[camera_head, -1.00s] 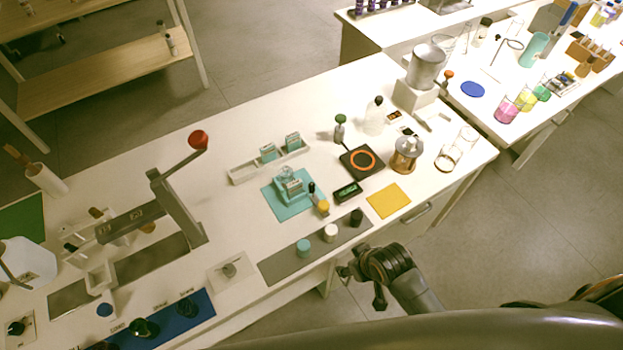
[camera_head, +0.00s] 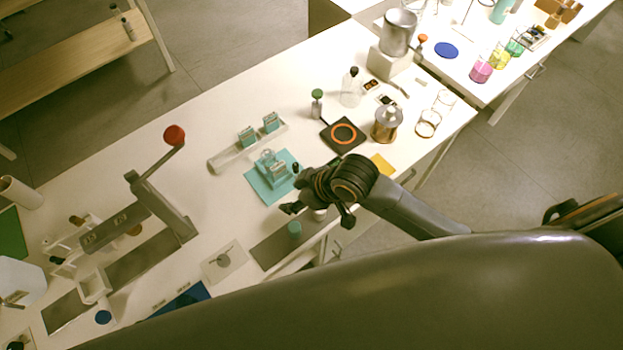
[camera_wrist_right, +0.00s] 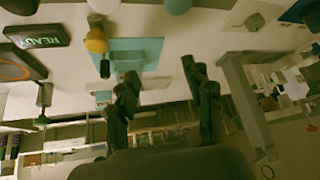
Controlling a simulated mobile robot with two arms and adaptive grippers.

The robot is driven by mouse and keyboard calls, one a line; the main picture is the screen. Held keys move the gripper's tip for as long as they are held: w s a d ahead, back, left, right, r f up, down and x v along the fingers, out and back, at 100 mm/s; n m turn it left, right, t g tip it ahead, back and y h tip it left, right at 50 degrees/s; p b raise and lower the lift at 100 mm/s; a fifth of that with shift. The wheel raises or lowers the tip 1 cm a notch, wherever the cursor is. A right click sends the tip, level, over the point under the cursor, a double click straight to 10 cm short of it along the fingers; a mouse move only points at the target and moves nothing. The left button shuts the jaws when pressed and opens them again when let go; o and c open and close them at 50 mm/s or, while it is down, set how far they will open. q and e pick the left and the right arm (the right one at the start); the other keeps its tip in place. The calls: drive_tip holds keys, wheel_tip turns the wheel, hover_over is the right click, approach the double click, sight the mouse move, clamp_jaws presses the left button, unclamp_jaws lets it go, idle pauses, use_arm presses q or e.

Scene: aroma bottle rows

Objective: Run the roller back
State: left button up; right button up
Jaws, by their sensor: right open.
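No part is clearly a roller. A lever stand with a red ball (camera_head: 174,135) on its arm stands left of centre. In the right wrist view, a small yellow-topped piece with a dark end (camera_wrist_right: 97,40) is beside the teal mat (camera_wrist_right: 150,48). In the head view, my right arm hides most of this piece. The teal mat (camera_head: 258,190) there carries a teal block (camera_head: 268,163). My right gripper (camera_head: 290,202) is over the bench's front part, just right of the mat. Its fingers (camera_wrist_right: 162,78) are open and empty. My left gripper is out of view.
A white rack with teal-labelled bottles (camera_head: 248,137) stands behind the mat. A black plate with an orange ring (camera_head: 343,133) and a copper-coloured vessel (camera_head: 386,122) are to the right. A teal cap (camera_head: 294,229) is on the grey strip near the front edge. A READY display (camera_wrist_right: 37,36) is near the gripper.

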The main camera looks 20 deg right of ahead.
drive_tip(key=w+d+r+n+g, duration=0.35)
drive_tip(key=d+r, duration=0.25)
drive_tip(key=d, duration=0.5)
drive_tip(key=shift+n+t+h, duration=0.25)
drive_tip(key=shift+n+h, duration=0.1)
drive_tip(key=shift+h, duration=0.05)
drive_tip(key=p+x, duration=0.2)
drive_tip(key=x, duration=1.2)
drive_tip(key=shift+a+p, duration=0.15)
drive_tip(key=shift+p, duration=0.15)
drive_tip(key=shift+c, duration=0.4)
clamp_jaws()
